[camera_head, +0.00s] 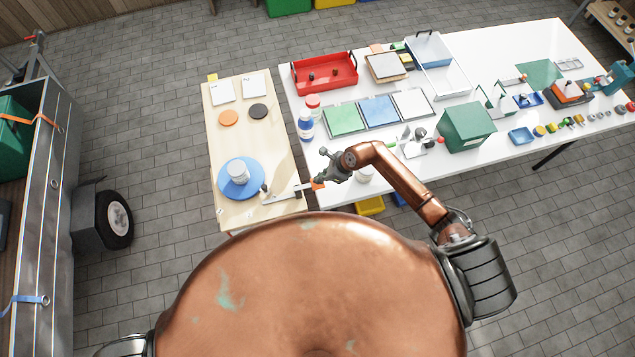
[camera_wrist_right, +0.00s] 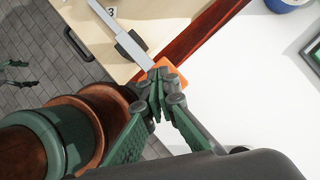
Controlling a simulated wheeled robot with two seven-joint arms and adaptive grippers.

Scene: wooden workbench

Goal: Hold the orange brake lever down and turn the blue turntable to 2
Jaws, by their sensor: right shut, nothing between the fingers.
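The blue turntable (camera_head: 252,190) lies on the light wooden board at the left, with a white jar (camera_head: 238,172) standing on it. The brake lever is a grey bar (camera_head: 284,194) with an orange end (camera_head: 317,184), which sticks out past the board's right edge. My right gripper (camera_head: 326,178) is shut and empty at this end. In the right wrist view its closed fingertips (camera_wrist_right: 157,82) overlap the orange end (camera_wrist_right: 173,74); I cannot tell whether they press on it. A "3" label (camera_wrist_right: 110,12) shows near the bar.
The board (camera_head: 280,150) also holds an orange disc (camera_head: 228,118), a black disc (camera_head: 258,111) and two white cards. The white table to the right carries bottles, a red tray (camera_head: 324,72), coloured panels and a green box (camera_head: 467,127). A white jar (camera_head: 364,174) stands close to my right forearm.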

